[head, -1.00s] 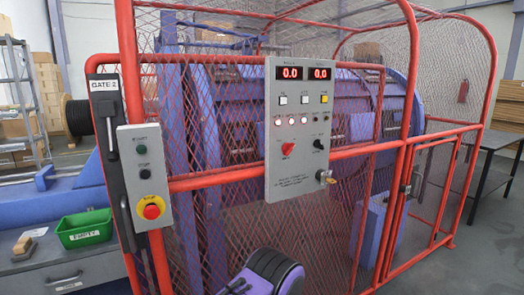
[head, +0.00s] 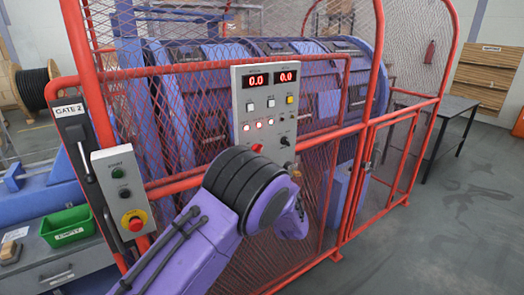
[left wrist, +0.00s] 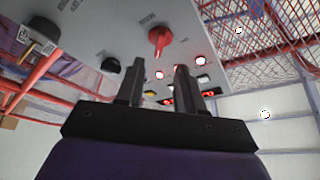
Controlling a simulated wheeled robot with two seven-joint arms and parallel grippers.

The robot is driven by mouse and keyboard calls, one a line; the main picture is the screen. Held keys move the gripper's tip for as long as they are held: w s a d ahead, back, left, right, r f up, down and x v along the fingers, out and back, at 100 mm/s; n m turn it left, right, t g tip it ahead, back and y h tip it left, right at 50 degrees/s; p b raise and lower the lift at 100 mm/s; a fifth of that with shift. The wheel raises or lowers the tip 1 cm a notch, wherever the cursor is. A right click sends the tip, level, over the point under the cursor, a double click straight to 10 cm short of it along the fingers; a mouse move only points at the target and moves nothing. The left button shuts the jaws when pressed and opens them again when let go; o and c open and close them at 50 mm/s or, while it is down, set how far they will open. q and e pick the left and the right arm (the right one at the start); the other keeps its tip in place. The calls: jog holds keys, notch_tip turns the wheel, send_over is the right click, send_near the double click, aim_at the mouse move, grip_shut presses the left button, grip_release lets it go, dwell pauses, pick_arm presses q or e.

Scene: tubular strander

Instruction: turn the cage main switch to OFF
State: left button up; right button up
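The grey control panel (head: 243,112) hangs on the red cage frame. Its red rotary switch (head: 257,148) just shows above my purple left arm, which covers the panel's lower left. In the left wrist view the red switch (left wrist: 160,38) is upright to the picture, beyond the fingertips and roughly in line with the gap between them. My left gripper (left wrist: 159,68) is open and empty, with its two dark fingers apart; no contact with the switch is visible. The switch's position labels are too small to read. My right gripper is not in view.
Beside the red switch is a black knob (head: 284,141); it also shows in the left wrist view (left wrist: 110,65). A gate box (head: 122,190) with a red emergency stop (head: 135,222) stands left. Mesh and red rails surround the panel. Floor at right is open.

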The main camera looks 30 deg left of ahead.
aim_at(260, 151)
pick_arm(q)
jog(key=p+x, duration=0.2)
jog(key=x, duration=0.4)
jog(key=shift+a, duration=0.25)
grip_shut()
